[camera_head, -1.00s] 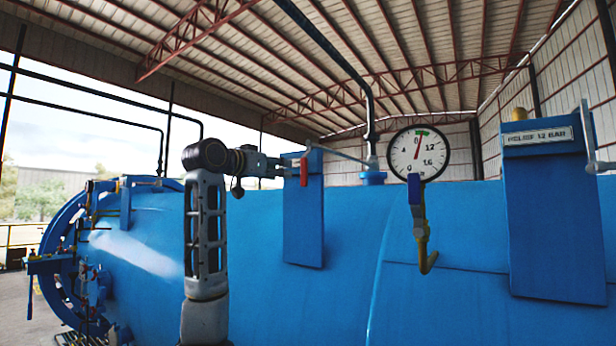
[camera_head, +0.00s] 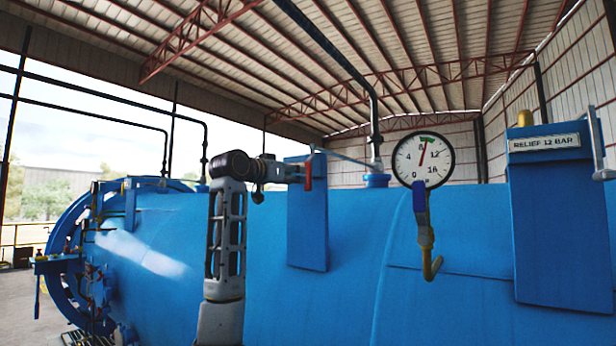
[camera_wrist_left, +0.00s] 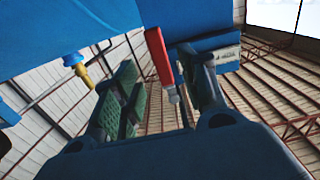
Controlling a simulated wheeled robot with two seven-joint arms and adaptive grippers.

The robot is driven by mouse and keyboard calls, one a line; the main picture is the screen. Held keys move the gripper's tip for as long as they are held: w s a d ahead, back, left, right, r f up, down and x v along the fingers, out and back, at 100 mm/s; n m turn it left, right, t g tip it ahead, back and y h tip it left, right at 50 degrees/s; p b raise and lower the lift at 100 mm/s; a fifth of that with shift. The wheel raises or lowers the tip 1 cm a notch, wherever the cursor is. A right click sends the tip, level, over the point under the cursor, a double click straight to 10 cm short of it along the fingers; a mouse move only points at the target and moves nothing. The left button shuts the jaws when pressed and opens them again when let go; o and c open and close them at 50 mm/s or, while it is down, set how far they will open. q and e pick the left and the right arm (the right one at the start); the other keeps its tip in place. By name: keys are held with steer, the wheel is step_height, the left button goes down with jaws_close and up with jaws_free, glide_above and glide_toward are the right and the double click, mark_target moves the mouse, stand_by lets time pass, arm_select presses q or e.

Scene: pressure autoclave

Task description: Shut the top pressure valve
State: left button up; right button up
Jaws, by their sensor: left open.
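The red valve lever (camera_head: 308,175) hangs at the top right edge of a blue plate, in front of the blue vessel. In the left wrist view the red lever (camera_wrist_left: 159,55) shows between the two green-padded fingers. My left gripper (camera_head: 292,172) is open and comes at the lever from the left. I cannot tell whether either finger touches the lever. A thin grey rod runs right from the valve. My right gripper is not in view.
A round pressure gauge (camera_head: 423,160) stands right of the lever, with a blue-handled yellow valve (camera_head: 424,235) below it. Further right is a blue plate (camera_head: 560,225) labelled RELIEF 12 BAR. The blue vessel (camera_head: 350,270) fills the lower view. A pipe (camera_head: 375,120) rises behind.

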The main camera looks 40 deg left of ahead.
mark_target(308, 178)
arm_select(q)
steer(key=shift+w+a+p, duration=0.25)
steer(key=shift+w+p, duration=0.45)
steer(key=shift+w, duration=1.4)
steer(key=shift+w+a+p, duration=0.2)
steer(key=shift+w+p, duration=0.5)
steer(key=shift+w, duration=1.4)
jaws_close()
